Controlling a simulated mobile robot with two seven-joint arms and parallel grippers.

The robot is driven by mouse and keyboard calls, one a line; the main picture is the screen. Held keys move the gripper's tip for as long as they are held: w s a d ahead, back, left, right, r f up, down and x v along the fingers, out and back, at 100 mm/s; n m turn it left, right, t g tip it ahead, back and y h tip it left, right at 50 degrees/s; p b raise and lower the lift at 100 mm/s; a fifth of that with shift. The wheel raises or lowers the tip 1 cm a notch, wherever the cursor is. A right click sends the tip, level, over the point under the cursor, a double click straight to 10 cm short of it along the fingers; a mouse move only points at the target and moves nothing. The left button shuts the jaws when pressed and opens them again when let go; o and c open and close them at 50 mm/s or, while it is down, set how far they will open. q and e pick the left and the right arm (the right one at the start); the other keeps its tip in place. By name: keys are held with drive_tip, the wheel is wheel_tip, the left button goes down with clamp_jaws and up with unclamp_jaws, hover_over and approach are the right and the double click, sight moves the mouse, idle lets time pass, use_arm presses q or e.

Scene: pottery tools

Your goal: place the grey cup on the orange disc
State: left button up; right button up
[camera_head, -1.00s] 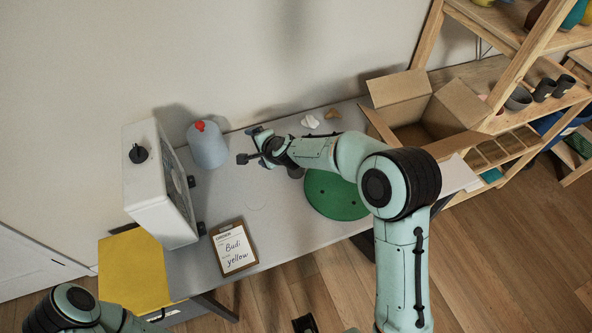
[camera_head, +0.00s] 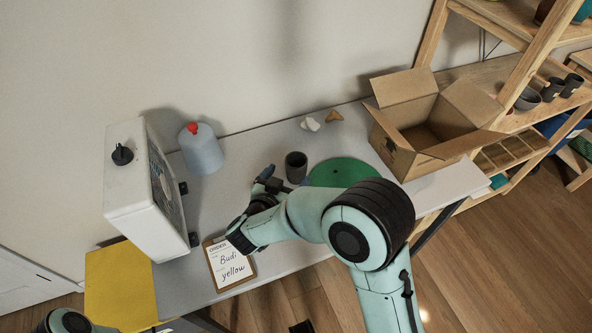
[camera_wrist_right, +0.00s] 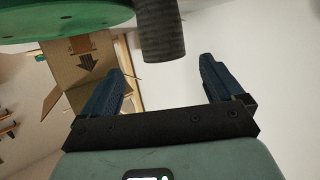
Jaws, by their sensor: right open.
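The grey cup (camera_head: 296,167) stands upright on the table, just left of a round green disc (camera_head: 345,172). My right gripper (camera_head: 286,178) is open and empty, in front of the cup. In the right wrist view the cup (camera_wrist_right: 161,32) lies ahead, roughly in line with the gap between the open fingers (camera_wrist_right: 162,70); it does not look gripped. The green disc (camera_wrist_right: 60,18) shows at the top left there. I see no orange disc; my arm hides part of the green one. My left gripper is out of view; only part of that arm shows.
An open cardboard box (camera_head: 400,160) stands on the right of the table (camera_head: 215,188). A white machine (camera_head: 135,205), a blue-grey jug (camera_head: 201,150) with a red cap and a clipboard (camera_head: 229,268) are on the left. Small white and brown pieces (camera_head: 334,116) lie behind. A wooden shelf (camera_head: 500,65) stands at right.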

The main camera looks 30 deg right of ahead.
sight(300, 157)
drive_tip(key=b+x, duration=0.1)
drive_tip(key=x, duration=0.9)
drive_tip(key=shift+w+a, duration=0.1)
drive_tip(key=shift+a, duration=0.05)
drive_tip(key=c, duration=1.3)
drive_tip(key=shift+r, duration=0.2)
